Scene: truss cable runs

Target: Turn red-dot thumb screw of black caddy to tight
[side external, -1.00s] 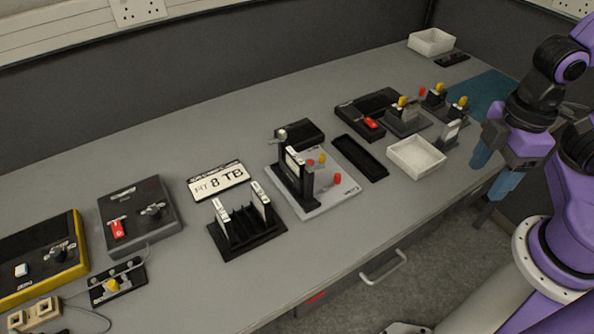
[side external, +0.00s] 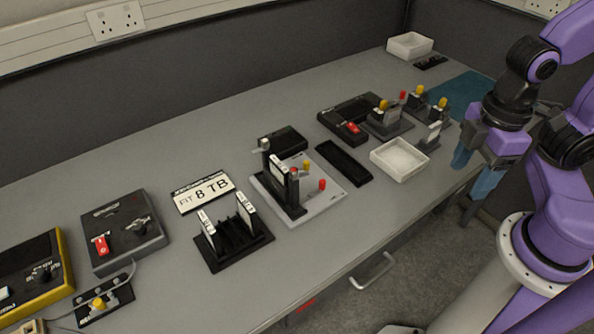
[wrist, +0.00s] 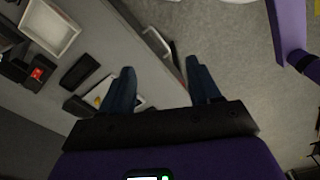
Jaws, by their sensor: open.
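A black upright holder (side external: 291,198) with a white-labelled piece in it stands on a light grey base plate (side external: 325,198). A small red spot (side external: 294,170) shows at its top; I cannot tell whether this is the red-dot thumb screw. A red knob (side external: 322,185) and a yellow knob (side external: 306,165) stand on the plate. Which part is the black caddy is too small to tell. My gripper (side external: 474,172) is open and empty, off the bench's right front edge, well apart from the plate. Its two blue fingers are spread in the wrist view (wrist: 160,72).
A black rack (side external: 238,248) with white-labelled pieces stands left of the plate. A black tray (side external: 344,161) and white tray (side external: 426,171) lie to its right. Yellow-topped units (side external: 390,124) stand farther back. A drawer handle (side external: 372,272) juts out below the front edge.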

